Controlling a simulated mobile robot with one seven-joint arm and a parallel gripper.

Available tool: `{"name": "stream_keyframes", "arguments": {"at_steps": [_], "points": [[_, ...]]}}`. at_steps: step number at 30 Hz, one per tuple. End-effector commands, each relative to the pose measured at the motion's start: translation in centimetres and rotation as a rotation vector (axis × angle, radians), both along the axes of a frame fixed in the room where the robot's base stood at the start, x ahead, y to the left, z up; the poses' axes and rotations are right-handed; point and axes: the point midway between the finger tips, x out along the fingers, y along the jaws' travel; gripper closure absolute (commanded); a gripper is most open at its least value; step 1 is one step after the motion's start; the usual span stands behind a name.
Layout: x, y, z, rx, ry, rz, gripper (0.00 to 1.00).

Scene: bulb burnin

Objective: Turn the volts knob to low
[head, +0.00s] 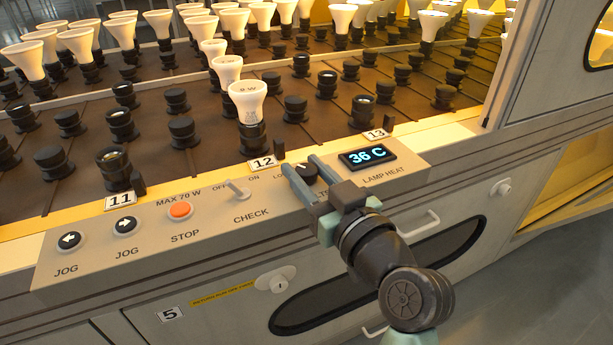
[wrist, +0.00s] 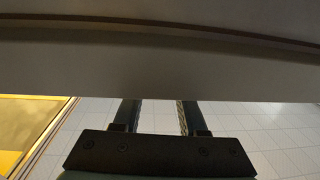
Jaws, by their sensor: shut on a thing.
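The volts knob (head: 305,174) is a small black knob on the grey control panel, between the toggle switch and the lamp heat display. A pale mark shows on its top; its exact direction is hard to read. My gripper (head: 301,166) has one finger on each side of the knob and is shut on it. The start of a "LO" label shows left of the knob; the rest of its lettering is mostly hidden by my fingers. In the wrist view my two fingers (wrist: 158,115) run up behind the grey panel edge, and their tips and the knob are hidden.
The panel (head: 215,220) also carries two black jog buttons (head: 126,225), an orange stop button (head: 180,210), a check toggle switch (head: 237,190) and a display (head: 367,156) reading 36 C. Behind it stand rows of black sockets, several holding white bulbs (head: 247,101).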

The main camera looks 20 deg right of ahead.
Motion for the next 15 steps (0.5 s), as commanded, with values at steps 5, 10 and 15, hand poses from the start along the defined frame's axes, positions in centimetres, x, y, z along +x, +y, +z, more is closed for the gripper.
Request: {"name": "stream_keyframes", "arguments": {"at_steps": [5,10,15], "points": [[0.01,-0.15,-0.25,-0.001,0.001,0.086,1.00],[0.00,-0.09,-0.18,-0.001,0.002,0.139,1.00],[0.00,-0.02,-0.17,0.000,0.004,0.162,1.00]]}}
